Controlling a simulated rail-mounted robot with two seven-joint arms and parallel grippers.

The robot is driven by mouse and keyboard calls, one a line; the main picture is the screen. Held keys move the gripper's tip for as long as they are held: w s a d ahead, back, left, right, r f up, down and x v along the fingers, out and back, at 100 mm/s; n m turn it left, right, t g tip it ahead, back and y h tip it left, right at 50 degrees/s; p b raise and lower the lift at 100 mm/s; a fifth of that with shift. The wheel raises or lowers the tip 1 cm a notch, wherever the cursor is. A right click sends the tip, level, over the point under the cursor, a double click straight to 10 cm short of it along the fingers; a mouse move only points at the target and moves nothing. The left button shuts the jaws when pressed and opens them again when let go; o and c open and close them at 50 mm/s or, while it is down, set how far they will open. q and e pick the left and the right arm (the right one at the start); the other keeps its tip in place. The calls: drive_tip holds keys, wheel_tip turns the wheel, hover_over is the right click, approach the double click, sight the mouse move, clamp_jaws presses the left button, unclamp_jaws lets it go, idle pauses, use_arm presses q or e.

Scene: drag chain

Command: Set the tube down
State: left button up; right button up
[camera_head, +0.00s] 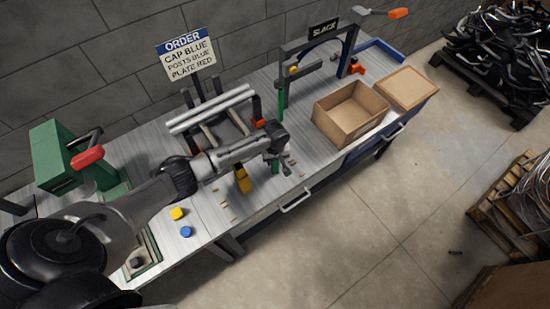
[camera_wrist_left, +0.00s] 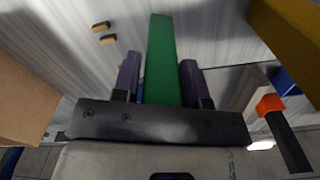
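Two long silver tubes (camera_head: 210,108) lie side by side on a dark rack at the back middle of the bench; I cannot tell which one the task means. My left gripper (camera_head: 277,166) is over the bench, to the right of and in front of the tubes and apart from them. In the left wrist view its two dark fingers (camera_wrist_left: 161,80) stand on either side of a green bar (camera_wrist_left: 163,50). Whether they press on the bar cannot be made out. The green bar also shows under the gripper in the head view. My right gripper is not in view.
A yellow block (camera_head: 242,180) stands beside my left gripper. Yellow (camera_head: 177,213) and blue (camera_head: 186,231) pieces lie near the front edge. An open cardboard box (camera_head: 349,111) is on the right, a green press (camera_head: 66,157) on the left. A dark frame (camera_head: 318,47) stands behind.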

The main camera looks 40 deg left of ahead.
use_arm(q)
drive_tip(key=o, duration=0.3)
wheel_tip(320, 180, up, 12)
drive_tip(key=p, duration=0.1)
drive_tip(key=s+d+f+m+t+h, duration=0.1)
drive_tip(key=s+d+f+m, duration=0.25)
drive_tip(key=s+d, duration=0.35)
drive_tip(key=s+d+f+m+t, duration=0.1)
drive_tip(key=s+d+f+m, duration=0.1)
drive_tip(key=s+d+m, duration=0.5)
drive_tip(key=s+a+r+m, duration=0.1)
drive_tip(key=s+r, duration=0.1)
drive_tip(key=s, duration=0.6)
drive_tip(key=s+a+r+m+t, duration=0.1)
drive_tip(key=s+r, duration=0.2)
drive_tip(key=s, duration=0.5)
drive_tip(key=shift+s+a+r+t+y, duration=0.3)
drive_tip(key=shift+s+a+r+y, duration=0.05)
drive_tip(key=shift+y, duration=0.05)
